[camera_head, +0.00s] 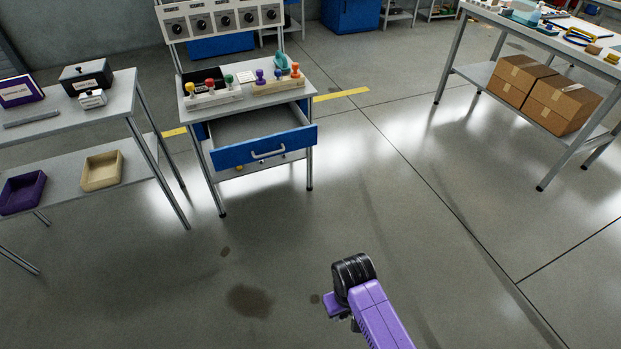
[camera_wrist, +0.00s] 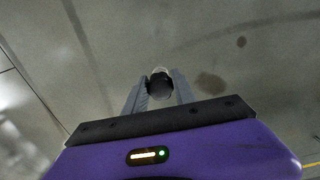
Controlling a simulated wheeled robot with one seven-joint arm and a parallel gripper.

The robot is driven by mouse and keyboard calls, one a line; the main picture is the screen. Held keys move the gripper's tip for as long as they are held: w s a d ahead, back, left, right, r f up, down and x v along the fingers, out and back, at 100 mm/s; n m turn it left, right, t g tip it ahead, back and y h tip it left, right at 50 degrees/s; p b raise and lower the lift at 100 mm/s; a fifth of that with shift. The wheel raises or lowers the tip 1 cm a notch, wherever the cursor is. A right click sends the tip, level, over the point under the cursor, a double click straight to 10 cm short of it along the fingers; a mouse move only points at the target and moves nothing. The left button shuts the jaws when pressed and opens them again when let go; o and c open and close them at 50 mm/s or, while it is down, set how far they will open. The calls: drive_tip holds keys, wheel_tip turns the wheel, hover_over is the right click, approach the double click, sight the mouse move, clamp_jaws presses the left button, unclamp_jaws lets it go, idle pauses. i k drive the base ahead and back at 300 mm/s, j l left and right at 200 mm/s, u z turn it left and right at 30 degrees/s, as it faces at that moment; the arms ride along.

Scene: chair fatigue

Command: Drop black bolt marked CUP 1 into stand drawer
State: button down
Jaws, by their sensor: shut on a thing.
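My gripper (camera_wrist: 160,80) is shut on a small dark, round-ended thing, taken as the black bolt (camera_wrist: 160,88), with a pale rim at its far edge. No marking can be read on it. In the head view, my purple and black wrist is at the bottom centre, over open floor; the bolt cannot be made out there. The stand drawer (camera_head: 262,148) has a blue front with a light handle and is pulled open, its grey inside visible. It is in the stand (camera_head: 199,104), beyond and left of my gripper, well apart from it.
Several coloured-knob pieces stand on the stand's top above the drawer. A shelf table (camera_head: 70,112) with boxes and trays is at left. A workbench with cartons (camera_head: 562,104) is at right. The floor between my gripper and the stand is clear, with dark stains (camera_head: 249,301).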

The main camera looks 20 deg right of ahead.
sight(259, 135)
drive_tip(key=i+j+u, duration=0.1)
drive_tip(key=i+u, duration=0.15)
drive_tip(key=i, duration=0.9)
